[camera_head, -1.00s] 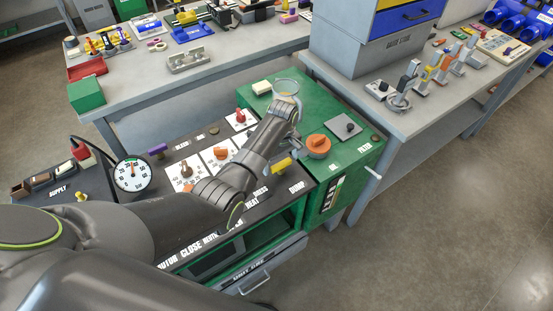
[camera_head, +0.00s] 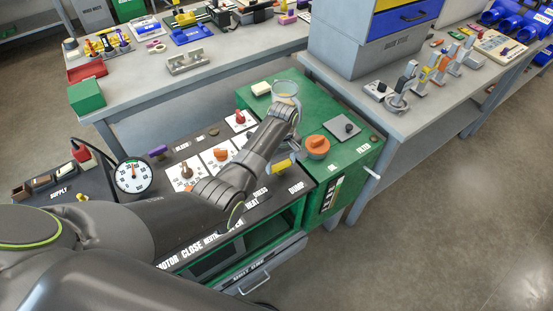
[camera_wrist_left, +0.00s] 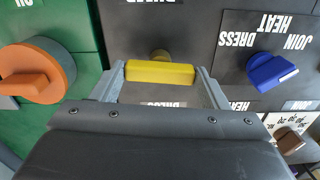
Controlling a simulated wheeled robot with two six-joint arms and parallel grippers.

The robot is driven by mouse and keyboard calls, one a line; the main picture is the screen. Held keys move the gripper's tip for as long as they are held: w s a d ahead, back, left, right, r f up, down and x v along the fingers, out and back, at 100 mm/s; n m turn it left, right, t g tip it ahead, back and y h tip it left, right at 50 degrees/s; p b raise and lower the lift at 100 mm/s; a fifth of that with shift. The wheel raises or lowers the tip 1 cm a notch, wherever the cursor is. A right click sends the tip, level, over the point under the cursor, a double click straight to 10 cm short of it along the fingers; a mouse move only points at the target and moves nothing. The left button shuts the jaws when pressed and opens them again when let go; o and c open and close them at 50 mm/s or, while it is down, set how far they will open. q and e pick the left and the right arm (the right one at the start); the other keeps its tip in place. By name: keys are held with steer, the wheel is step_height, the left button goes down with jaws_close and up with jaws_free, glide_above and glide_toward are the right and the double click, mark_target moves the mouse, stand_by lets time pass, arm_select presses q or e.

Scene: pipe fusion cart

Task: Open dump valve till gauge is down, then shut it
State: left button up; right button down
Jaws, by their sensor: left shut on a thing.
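The yellow dump valve handle (camera_head: 283,166) is on the dark panel by the DUMP label. In the left wrist view the yellow handle (camera_wrist_left: 160,72) lies crosswise between my fingers. My left gripper (camera_wrist_left: 161,78) is shut on it, one finger at each end. In the head view my left arm reaches over the panel and hides part of it. The round white gauge (camera_head: 133,174) stands at the panel's left, its red needle pointing about straight up; its numbers are too small to read surely. My right gripper is not in view.
A blue knob (camera_wrist_left: 272,71) and an orange knob (camera_wrist_left: 36,72) flank the handle in the wrist view. A glass cup (camera_head: 285,91) stands on the green cabinet (camera_head: 312,110). A grey bench (camera_head: 445,95) with tools is at the right.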

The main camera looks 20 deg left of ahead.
arm_select(q)
steer(key=m+p, duration=0.2)
steer(key=m, duration=0.1)
steer(key=shift+a+r, duration=0.15)
steer(key=m+p, duration=0.2)
steer(key=m, duration=0.2)
steer(key=shift+m, duration=0.4)
steer(key=m+p, duration=0.1)
steer(key=m, duration=0.3)
steer(key=shift+f+m+p, duration=0.2)
steer(key=shift+m+p, duration=0.25)
steer(key=shift+m, duration=2.05)
steer(key=o, duration=1)
steer(key=shift+r, duration=0.1)
